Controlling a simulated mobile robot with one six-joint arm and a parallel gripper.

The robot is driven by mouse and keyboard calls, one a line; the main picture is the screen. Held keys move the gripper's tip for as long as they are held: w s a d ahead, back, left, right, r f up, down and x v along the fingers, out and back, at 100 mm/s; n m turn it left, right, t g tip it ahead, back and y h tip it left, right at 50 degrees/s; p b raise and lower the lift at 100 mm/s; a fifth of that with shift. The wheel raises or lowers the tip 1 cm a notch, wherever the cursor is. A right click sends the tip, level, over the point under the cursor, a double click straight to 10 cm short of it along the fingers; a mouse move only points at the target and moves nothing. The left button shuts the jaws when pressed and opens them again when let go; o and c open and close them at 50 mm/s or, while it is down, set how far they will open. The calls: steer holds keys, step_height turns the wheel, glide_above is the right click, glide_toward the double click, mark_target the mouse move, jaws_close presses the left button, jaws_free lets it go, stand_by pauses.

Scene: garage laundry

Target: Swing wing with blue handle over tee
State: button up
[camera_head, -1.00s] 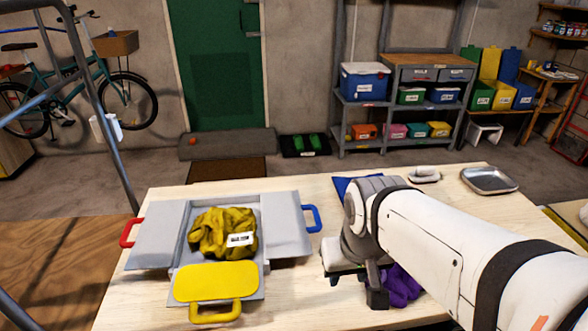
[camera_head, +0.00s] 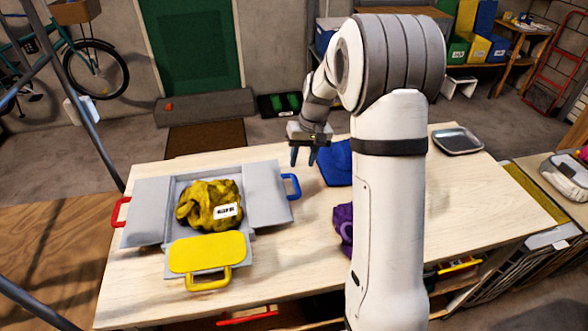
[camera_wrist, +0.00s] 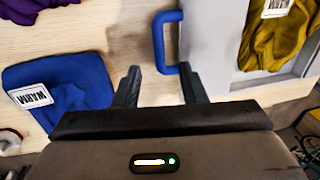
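The folding board lies open on the table, with a crumpled yellow tee (camera_head: 211,204) on its middle panel. Its right grey wing (camera_head: 266,194) lies flat and bears the blue handle (camera_head: 297,186). In the wrist view the blue handle (camera_wrist: 158,42) lies just beyond my fingertips, with part of the wing (camera_wrist: 213,45) and the tee (camera_wrist: 272,38) to its right. My gripper (camera_head: 303,161) is open and empty, fingers pointing down, above and behind the handle. In the wrist view my two fingers (camera_wrist: 160,82) stand apart with bare table between them.
The left wing has a red handle (camera_head: 120,212); the front flap (camera_head: 207,254) is yellow with a yellow handle. A blue cloth (camera_head: 336,165) and a purple cloth (camera_head: 343,225) lie right of the board. Bare table surrounds the board.

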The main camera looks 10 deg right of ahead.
mark_target(296, 182)
steer(key=f, duration=0.2)
steer(key=a+f+p, duration=0.1)
steer(key=f, duration=0.2)
steer(key=w+f, duration=0.1)
steer(key=f, duration=0.2)
steer(key=shift+a+f, duration=0.15)
steer(key=shift+f, duration=0.1)
jaws_close()
